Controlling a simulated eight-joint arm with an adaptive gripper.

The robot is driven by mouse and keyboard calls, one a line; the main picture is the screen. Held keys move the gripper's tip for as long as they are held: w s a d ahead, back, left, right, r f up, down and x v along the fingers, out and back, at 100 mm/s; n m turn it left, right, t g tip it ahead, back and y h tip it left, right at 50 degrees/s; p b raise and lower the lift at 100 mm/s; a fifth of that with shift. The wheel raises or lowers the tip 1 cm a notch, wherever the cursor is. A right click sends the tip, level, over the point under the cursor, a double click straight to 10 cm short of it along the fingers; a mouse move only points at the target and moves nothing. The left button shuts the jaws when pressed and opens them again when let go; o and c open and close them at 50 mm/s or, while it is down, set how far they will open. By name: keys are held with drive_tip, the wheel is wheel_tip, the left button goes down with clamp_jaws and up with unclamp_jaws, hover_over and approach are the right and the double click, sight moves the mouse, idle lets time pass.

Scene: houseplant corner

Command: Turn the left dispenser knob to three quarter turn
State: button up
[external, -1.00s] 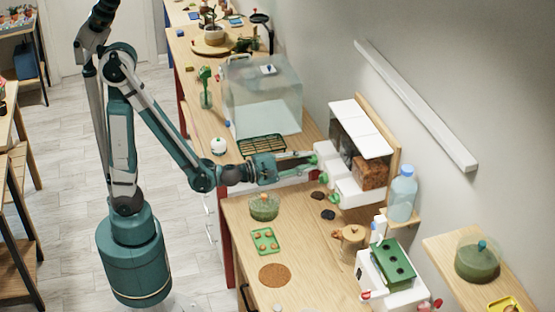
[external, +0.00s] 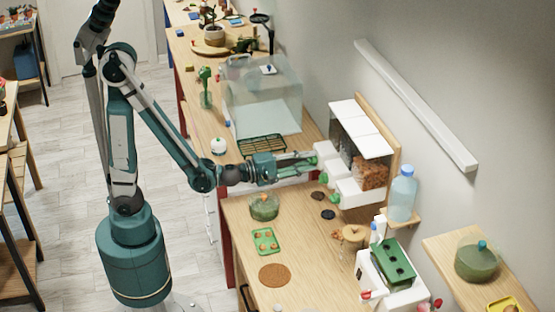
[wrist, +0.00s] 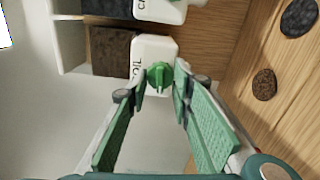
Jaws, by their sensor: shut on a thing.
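The left dispenser (external: 325,151) is a white body on the wall-side rack. Its green knob (wrist: 160,76) shows in the wrist view on the white front, beside dark lettering. My gripper (external: 314,159) reaches it from the left. In the wrist view my gripper's green fingers (wrist: 161,73) stand on either side of the knob, shut on it. The knob's exact turn is hard to read. In the external view the fingers mostly hide this knob.
The middle knob (external: 323,178) and right knob (external: 335,197) sit close beside my gripper. Two dark stones (external: 328,214) lie on the bench below. A glass tank (external: 262,98) stands behind my forearm. A blue-capped bottle (external: 402,195) is right of the dispensers.

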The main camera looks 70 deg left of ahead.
drive_tip(key=o, duration=0.9)
drive_tip(key=shift+s, duration=0.15)
drive_tip(key=shift+s, duration=5.85)
